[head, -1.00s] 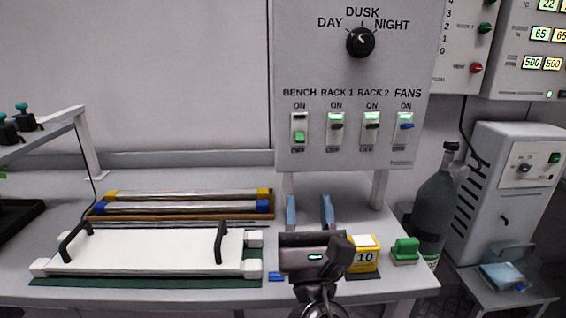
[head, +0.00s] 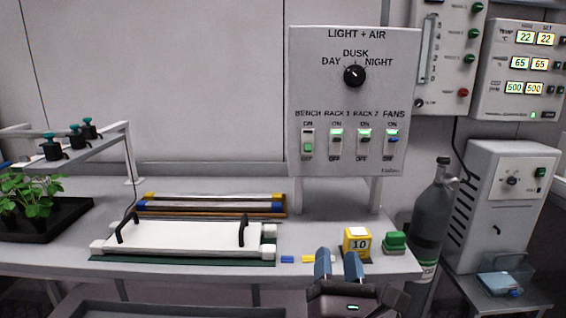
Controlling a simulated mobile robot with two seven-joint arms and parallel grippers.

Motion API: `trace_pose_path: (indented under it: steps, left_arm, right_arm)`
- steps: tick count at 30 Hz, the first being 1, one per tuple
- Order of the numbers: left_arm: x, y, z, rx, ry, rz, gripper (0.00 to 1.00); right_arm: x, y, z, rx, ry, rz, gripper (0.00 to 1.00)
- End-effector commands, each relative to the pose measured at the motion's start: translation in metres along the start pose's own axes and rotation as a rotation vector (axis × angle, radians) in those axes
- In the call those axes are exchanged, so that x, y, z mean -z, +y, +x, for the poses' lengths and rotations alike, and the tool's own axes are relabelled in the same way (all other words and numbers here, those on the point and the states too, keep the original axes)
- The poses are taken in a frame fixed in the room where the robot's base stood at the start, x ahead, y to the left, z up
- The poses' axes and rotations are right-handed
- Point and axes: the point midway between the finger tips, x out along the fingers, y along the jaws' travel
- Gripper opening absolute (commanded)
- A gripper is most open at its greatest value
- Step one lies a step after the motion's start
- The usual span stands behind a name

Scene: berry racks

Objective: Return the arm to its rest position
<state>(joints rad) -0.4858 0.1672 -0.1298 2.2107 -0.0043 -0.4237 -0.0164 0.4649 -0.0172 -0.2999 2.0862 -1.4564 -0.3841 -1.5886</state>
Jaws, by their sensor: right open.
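My right gripper (head: 338,267) is at the lower right of the head view, at the front edge of the bench. Its two blue fingers stand apart with nothing between them. It is in front of and to the left of the yellow block marked 10 (head: 357,244) in the picture. My left gripper is not in view.
A green block (head: 395,241) and a grey gas cylinder (head: 432,215) are at right.

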Motion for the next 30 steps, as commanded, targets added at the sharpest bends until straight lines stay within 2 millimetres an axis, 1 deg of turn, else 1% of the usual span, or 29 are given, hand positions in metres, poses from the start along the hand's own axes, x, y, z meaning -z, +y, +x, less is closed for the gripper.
trace_pose_path:
  steps: [1, 5, 8, 11, 14, 15, 17, 18, 20, 21, 23, 24, 26, 27, 30]
  left_arm:
    - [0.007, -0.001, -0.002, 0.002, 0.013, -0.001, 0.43]
    - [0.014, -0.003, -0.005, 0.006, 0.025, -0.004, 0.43]
    - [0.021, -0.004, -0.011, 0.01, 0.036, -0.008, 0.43]
    - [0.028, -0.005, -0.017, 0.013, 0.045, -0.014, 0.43]
    - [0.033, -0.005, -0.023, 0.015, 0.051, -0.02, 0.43]
    - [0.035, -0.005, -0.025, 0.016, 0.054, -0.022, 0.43]
    - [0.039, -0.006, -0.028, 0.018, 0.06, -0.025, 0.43]
    - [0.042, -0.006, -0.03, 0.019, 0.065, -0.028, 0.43]
    - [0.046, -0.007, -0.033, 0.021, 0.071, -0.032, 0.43]
    - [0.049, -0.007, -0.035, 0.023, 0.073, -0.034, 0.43]
    - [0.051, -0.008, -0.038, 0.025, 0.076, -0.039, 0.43]
    - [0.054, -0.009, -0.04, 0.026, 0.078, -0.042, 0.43]
    - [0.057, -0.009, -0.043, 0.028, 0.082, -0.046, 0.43]
    - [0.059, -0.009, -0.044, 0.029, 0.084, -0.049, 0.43]
    - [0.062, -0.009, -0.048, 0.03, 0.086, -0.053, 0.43]
  right_arm:
    - [-0.001, -0.008, -0.005, 0.014, 0.026, 0.068, 0.45]
    - [0.011, -0.034, -0.028, 0.075, 0.115, 0.296, 0.45]
    - [0.021, -0.059, -0.053, 0.153, 0.189, 0.52, 0.45]
    - [0.03, -0.085, -0.084, 0.258, 0.249, 0.761, 0.45]
    - [0.037, -0.108, -0.118, 0.382, 0.29, 1.004, 0.45]
    - [0.04, -0.118, -0.133, 0.437, 0.3, 1.099, 0.45]
    - [0.042, -0.131, -0.156, 0.523, 0.305, 1.241, 0.45]
    - [0.043, -0.139, -0.172, 0.584, 0.304, 1.335, 0.45]
    - [0.043, -0.151, -0.197, 0.679, 0.292, 1.477, 0.45]
    - [0.043, -0.158, -0.214, 0.744, 0.278, 1.569, 0.45]
    - [0.041, -0.169, -0.24, 0.846, 0.247, 1.704, 0.45]
    - [0.039, -0.175, -0.257, 0.916, 0.218, 1.793, 0.45]
    - [0.036, -0.183, -0.283, 1.02, 0.166, 1.921, 0.45]
    - [0.034, -0.187, -0.3, 1.086, 0.127, 1.999, 0.45]
    - [0.027, -0.197, -0.337, 1.232, 0.02, 2.161, 0.45]
